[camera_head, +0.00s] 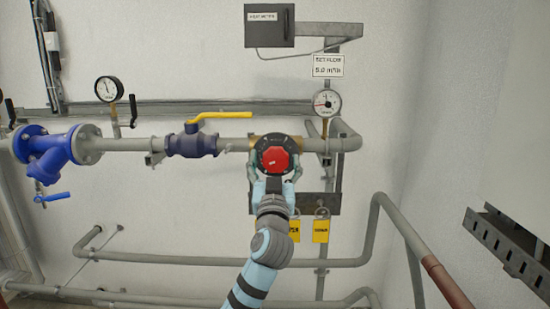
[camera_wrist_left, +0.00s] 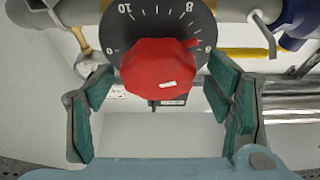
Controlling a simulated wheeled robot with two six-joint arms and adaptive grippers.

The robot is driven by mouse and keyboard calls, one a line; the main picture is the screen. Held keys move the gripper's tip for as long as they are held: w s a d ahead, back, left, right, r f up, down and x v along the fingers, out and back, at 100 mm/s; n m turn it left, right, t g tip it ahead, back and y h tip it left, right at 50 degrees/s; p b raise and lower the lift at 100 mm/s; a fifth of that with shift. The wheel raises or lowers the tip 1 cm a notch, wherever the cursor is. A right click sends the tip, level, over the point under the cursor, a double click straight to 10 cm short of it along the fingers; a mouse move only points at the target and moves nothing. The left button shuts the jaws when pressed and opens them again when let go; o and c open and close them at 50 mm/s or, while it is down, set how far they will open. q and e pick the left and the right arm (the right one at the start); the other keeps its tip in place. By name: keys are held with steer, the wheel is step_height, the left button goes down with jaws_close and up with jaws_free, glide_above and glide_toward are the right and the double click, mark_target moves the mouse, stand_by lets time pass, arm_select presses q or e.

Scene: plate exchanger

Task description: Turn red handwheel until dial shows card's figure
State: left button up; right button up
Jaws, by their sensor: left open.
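The red handwheel (camera_head: 273,160) sits in front of a round black scale plate on the pipe, with a white mark on its face. In the left wrist view the handwheel (camera_wrist_left: 158,78) is upside down before the black scale (camera_wrist_left: 150,18), where 10 and 8 can be read. My left gripper (camera_head: 274,178) is open, its green-padded fingers either side of the handwheel; in the wrist view the fingers (camera_wrist_left: 160,100) stand apart from it. The white dial (camera_head: 327,103) is right of the handwheel; its needle is too small to read surely. The card (camera_head: 328,66) above it seems to read 5.0 m³/h. My right gripper is out of view.
A yellow lever valve (camera_head: 192,142) and a blue strainer (camera_head: 55,150) lie left on the same pipe. A pressure gauge (camera_head: 109,89) stands above. Yellow tags (camera_head: 320,230) hang below right. A grey box (camera_head: 269,26) is on the wall. Lower pipes (camera_head: 200,260) cross below.

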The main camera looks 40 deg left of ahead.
arm_select(q)
steer(key=shift+w+a+r, duration=0.1)
steer(key=shift+w+a, duration=0.05)
steer(key=shift+w, duration=0.15)
steer(key=shift+c, duration=0.3)
steer(key=c, duration=1.1)
steer(key=n+g+y+b, duration=0.1)
steer(key=n+b, duration=0.1)
steer(key=b, duration=0.1)
steer(key=n+g+y+b, duration=0.1)
steer(key=n+b, duration=0.2)
steer(key=b, duration=0.1)
steer(key=n+g+b, duration=0.1)
steer(key=n+b, duration=0.2)
steer(key=shift+f+y, duration=0.3)
steer(key=shift+y, duration=0.1)
steer(key=n+g+b, duration=0.1)
steer(key=n+b, duration=0.1)
steer(key=n, duration=0.1)
steer(key=shift+r+g, duration=0.15)
steer(key=shift+g, duration=0.25)
steer(key=shift+n+g+y+b, duration=0.35)
steer(key=shift+n+b, duration=0.2)
steer(key=shift+n, duration=0.65)
steer(key=shift+r, duration=0.1)
steer(key=o, duration=1.2)
steer(key=shift+c, duration=0.2)
